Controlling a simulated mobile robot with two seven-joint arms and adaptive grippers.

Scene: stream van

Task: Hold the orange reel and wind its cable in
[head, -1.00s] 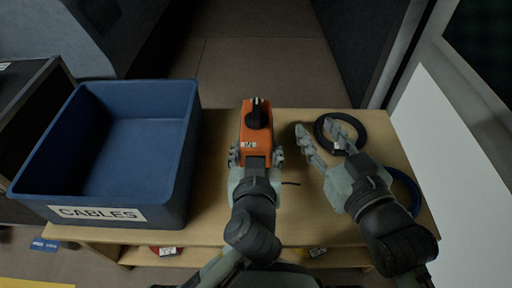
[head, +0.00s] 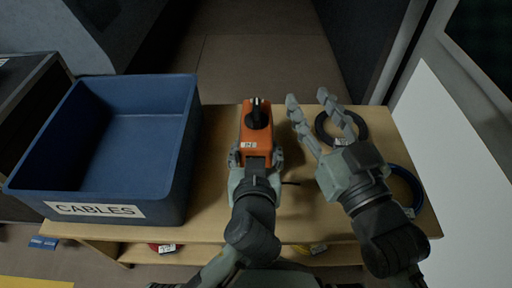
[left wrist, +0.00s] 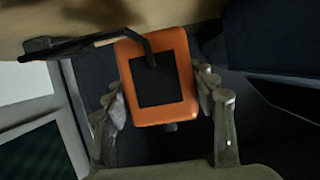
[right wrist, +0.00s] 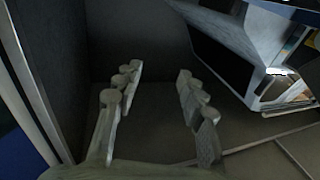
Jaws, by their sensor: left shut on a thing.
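The orange reel (head: 247,132) stands at the middle of the wooden table, with a black crank knob (head: 257,114) on its top. My left gripper (head: 256,157) is shut on the reel, one finger on each side. The left wrist view shows the reel's orange case (left wrist: 178,52) with a dark square panel and a short black cable (left wrist: 80,45) coming from it. My right gripper (head: 319,108) is open and empty, to the right of the reel. Its spread fingers also show in the right wrist view (right wrist: 160,95).
A blue bin (head: 118,211) labelled CABLES stands on the left of the table. A black cable coil (head: 362,128) and a blue coil (head: 413,180) lie at the right. A lower shelf (head: 210,253) holds red and yellow items. A white panel (head: 460,160) borders the right side.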

